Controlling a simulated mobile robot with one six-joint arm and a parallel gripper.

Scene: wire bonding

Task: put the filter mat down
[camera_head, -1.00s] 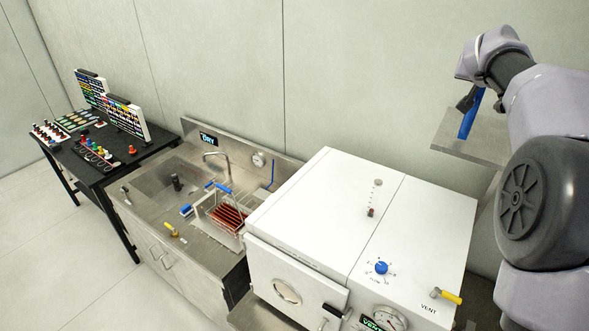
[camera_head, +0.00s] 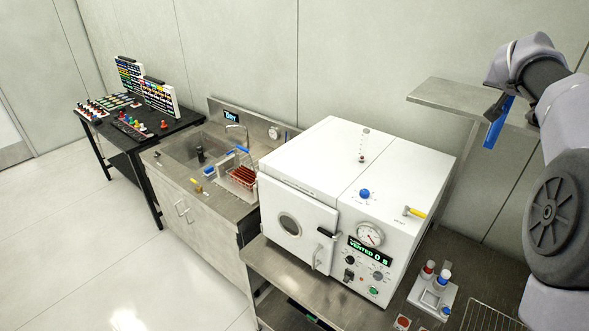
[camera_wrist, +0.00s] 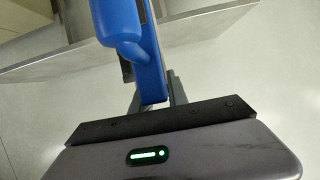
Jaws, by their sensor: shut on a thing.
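My gripper (camera_head: 500,105) is at the upper right of the head view, beside the wall shelf. It is shut on a blue piece, which I take to be the filter mat (camera_head: 495,130). The mat hangs down below the jaws, clear of any surface in that view. In the wrist view the blue mat (camera_wrist: 122,30) runs up from between the grey fingers (camera_wrist: 154,98), with a rounded, thick part at the top. Its far end is cut off by the frame edge.
A steel wall shelf (camera_head: 450,95) is left of the gripper, its top bare where seen. A white chamber (camera_head: 300,165) stands on a steel bench (camera_head: 265,270). A small stand with red- and blue-capped bottles (camera_head: 433,292) and a wire rack (camera_head: 487,318) are lower right. A sink (camera_head: 190,150) is left.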

